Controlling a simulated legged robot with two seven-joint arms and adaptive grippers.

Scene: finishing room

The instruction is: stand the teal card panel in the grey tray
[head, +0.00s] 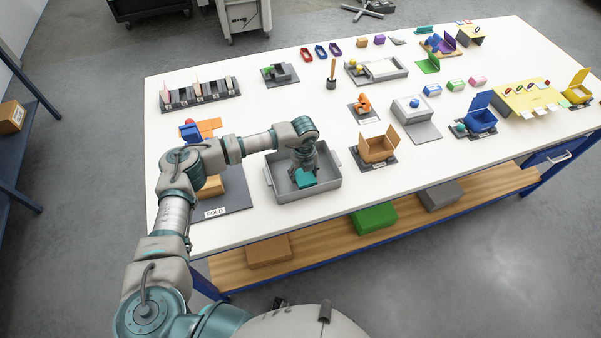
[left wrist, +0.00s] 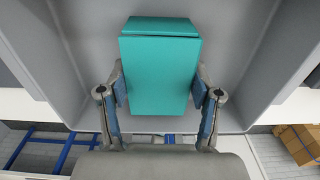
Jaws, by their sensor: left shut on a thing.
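The teal card panel (head: 305,179) is inside the grey tray (head: 312,192) near the front of the table. It also shows in the left wrist view (left wrist: 160,75), with a folded-looking strip along its top edge. My left gripper (head: 303,168) reaches down into the tray from above. In the left wrist view its two fingers (left wrist: 160,92) press on the panel's left and right sides. The tray's grey floor and walls (left wrist: 240,45) surround the panel there. I cannot tell whether the panel touches the tray floor. My right gripper is not seen.
A dark mat marked FOLD (head: 230,205) lies left of the tray, partly behind my arm. An open cardboard box (head: 377,148) stands right of the tray. A grey bin with a ramp (head: 415,115) and blue box (head: 480,115) stand farther right. Clear white table lies behind the tray.

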